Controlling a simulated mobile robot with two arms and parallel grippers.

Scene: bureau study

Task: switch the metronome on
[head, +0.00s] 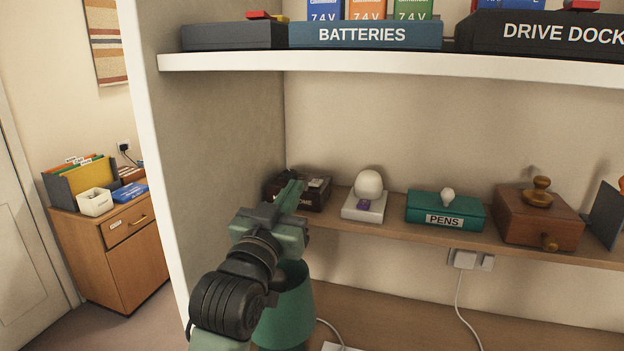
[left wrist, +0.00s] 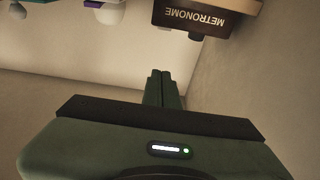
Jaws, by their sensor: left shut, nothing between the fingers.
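The metronome (head: 318,197) is a dark box at the left end of the lower shelf, partly hidden behind my left gripper in the head view. In the left wrist view the metronome (left wrist: 205,17) appears upside down near the top, with its METRONOME label readable and a dark round knob below the label. My left gripper (head: 294,188) is shut and empty, its green fingers pointing up in front of the metronome. The left wrist view shows its closed fingers (left wrist: 161,80) apart from the box. Whether the metronome is on cannot be seen. My right gripper is not in view.
Right of the metronome stand a white lamp-like item (head: 367,186), a green PENS box (head: 443,212) and a wooden grinder (head: 538,222). The upper shelf (head: 390,66) overhangs them. A side panel (head: 215,130) closes off the left. A green cylinder (head: 285,315) is below.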

